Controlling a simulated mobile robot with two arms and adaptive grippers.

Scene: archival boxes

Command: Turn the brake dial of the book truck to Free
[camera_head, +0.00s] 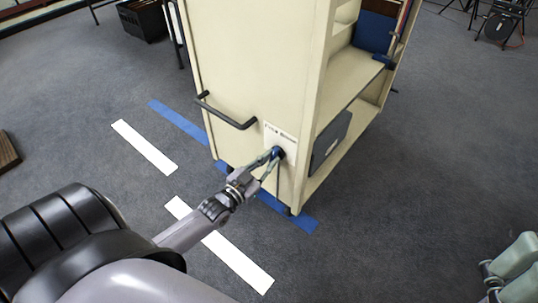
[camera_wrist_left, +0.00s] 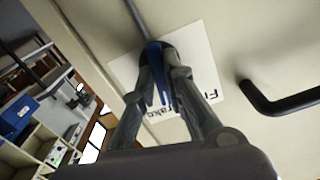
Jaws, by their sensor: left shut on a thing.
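The book truck (camera_head: 228,75) is a cream cart with a white label plate (camera_head: 281,136) low on its end panel. The dark blue brake dial (camera_head: 279,152) sits on this plate, mostly hidden by my fingers. My left gripper (camera_head: 274,156) is shut on the dial. The dial's pointing direction is hard to tell. My right gripper (camera_head: 508,275) is at the bottom right corner, partly cut off, away from the truck.
A black handle (camera_head: 226,112) juts out above and left of the dial. The truck's shelves hold a dark box (camera_head: 330,140) and a blue item (camera_head: 374,33). Blue and white tape strips (camera_head: 145,146) mark the grey floor. A black crate (camera_head: 143,19) stands behind.

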